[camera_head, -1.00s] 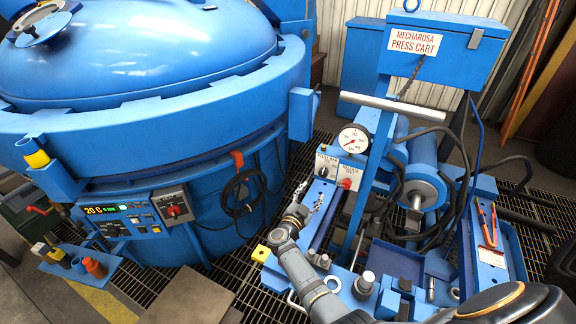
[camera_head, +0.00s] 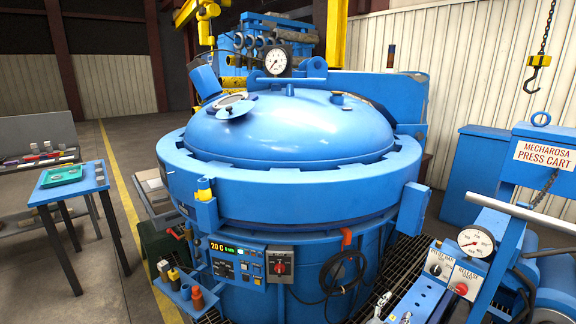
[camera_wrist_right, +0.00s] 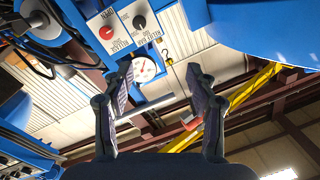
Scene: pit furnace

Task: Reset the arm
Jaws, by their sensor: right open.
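My right gripper (camera_head: 393,309) shows only in small part at the bottom edge of the head view, in front of the press cart's control box. In the right wrist view my right gripper (camera_wrist_right: 156,95) has its two fingers spread wide with nothing between them. Beyond the fingers, that view shows the gauge (camera_wrist_right: 144,69) and the control box with a red and a black knob (camera_wrist_right: 122,25). Most of my right arm is outside the head view. My left gripper is not in view.
A big round blue furnace (camera_head: 290,205) with a domed lid (camera_head: 290,130) fills the middle. The press cart (camera_head: 550,153) stands at the right, with its gauge (camera_head: 475,241). A yellow hook (camera_head: 537,70) hangs at upper right. A blue table (camera_head: 50,193) stands left, beside open floor.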

